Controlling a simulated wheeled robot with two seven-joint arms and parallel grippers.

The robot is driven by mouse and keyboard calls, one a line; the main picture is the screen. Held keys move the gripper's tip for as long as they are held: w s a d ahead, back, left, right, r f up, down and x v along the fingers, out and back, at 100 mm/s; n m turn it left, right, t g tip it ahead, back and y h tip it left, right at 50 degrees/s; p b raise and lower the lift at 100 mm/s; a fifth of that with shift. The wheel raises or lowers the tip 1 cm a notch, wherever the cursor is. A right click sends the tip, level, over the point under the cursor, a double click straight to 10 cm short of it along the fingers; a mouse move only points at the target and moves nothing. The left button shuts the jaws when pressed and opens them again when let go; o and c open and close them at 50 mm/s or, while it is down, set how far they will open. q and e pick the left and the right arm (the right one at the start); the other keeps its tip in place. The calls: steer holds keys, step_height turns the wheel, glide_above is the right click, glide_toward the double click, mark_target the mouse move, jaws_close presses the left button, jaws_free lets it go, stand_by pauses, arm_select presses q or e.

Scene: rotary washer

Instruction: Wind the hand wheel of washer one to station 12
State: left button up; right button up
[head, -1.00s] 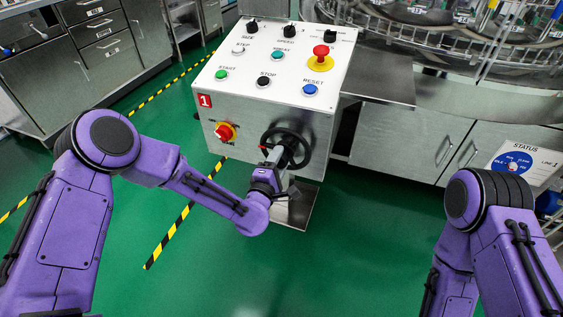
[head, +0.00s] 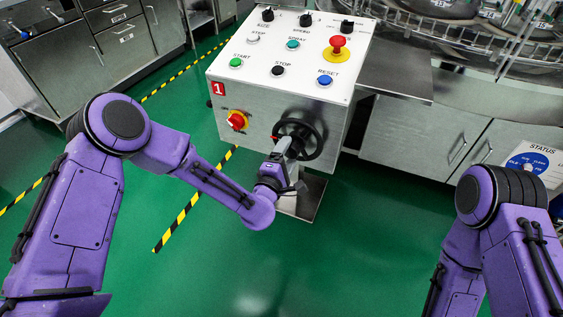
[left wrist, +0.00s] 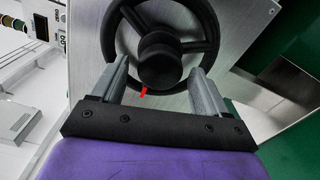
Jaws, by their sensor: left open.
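The black hand wheel (head: 314,141) is on the front face of the washer control box marked 1 (head: 246,97), at its lower right. My left gripper (head: 284,143) is in front of the wheel, over its left part in the head view. In the left wrist view the gripper (left wrist: 160,80) is open, its two grey fingers on either side of the wheel's dark hub (left wrist: 160,58). I cannot tell whether the fingers touch the wheel. A small red pointer (left wrist: 143,93) shows just below the hub. My right gripper is out of view.
The box top carries several buttons and a red emergency stop (head: 338,43). A red rotary switch (head: 236,120) is left of the wheel. Green floor is clear in front.

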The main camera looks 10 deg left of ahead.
arm_select(q)
steer(key=v, duration=0.9)
steer(key=s+a+f+m+g+y, duration=0.1)
steer(key=s+a+f+m+g, duration=0.3)
steer(key=s+f, duration=0.3)
steer(key=s+a+f+m+g+y, duration=0.25)
steer(key=s+f+m+g, duration=0.2)
steer(key=f, duration=0.45)
steer(key=s+a+f+m+g+y, duration=0.1)
steer(key=s+a+f+g+y, duration=0.15)
steer(key=s+a, duration=0.55)
steer(key=s+a+f+m+g+y, duration=0.15)
steer(key=s+a+f+g, duration=0.35)
steer(key=s, duration=0.6)
step_height(320, 180, up, 20)
steer(key=w+t+p, duration=0.1)
steer(key=p, duration=1.8)
steer(key=shift+a+r+t+p, duration=0.2)
steer(key=shift+a+t+p, duration=0.1)
steer(key=shift+p, duration=0.1)
